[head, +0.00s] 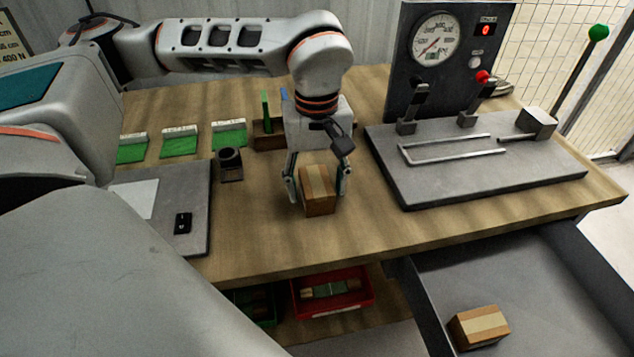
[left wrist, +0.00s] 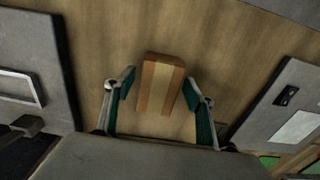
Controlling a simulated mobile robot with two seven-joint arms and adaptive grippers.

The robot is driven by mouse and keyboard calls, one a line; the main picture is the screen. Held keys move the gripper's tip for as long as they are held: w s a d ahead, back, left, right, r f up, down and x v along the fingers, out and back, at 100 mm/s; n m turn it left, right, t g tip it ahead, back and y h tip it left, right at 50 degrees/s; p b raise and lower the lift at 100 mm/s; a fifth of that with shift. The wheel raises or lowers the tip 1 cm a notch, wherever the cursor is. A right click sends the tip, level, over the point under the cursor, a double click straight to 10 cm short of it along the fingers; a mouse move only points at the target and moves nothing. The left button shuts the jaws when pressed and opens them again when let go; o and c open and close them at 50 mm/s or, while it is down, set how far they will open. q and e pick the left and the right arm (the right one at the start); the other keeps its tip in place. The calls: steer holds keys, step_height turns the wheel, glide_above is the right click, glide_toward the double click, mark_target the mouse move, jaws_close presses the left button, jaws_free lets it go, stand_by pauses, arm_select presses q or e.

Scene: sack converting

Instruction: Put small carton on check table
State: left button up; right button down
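A small brown carton (head: 318,190) with a paler tape strip stands on the wooden table (head: 260,243), near its front edge. My left gripper (head: 316,184) points down over it, with one finger on each side. In the left wrist view the carton (left wrist: 160,82) shows between the open fingers (left wrist: 160,92), with a narrow gap on both sides. A second, similar carton (head: 479,327) lies in the grey tray (head: 545,290) at lower right. My right gripper is not in view.
A grey test rig (head: 480,170) with a gauge stands on the right of the table. A dark cup (head: 231,165), a wooden block holder (head: 268,135) and a grey plate (head: 195,225) with a black device are to the left. A red bin (head: 333,291) sits below.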

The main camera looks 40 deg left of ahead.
mark_target(317, 184)
arm_select(q)
step_height(317, 184, up, 12)
steer(key=p, duration=0.2)
steer(key=shift+r, duration=0.15)
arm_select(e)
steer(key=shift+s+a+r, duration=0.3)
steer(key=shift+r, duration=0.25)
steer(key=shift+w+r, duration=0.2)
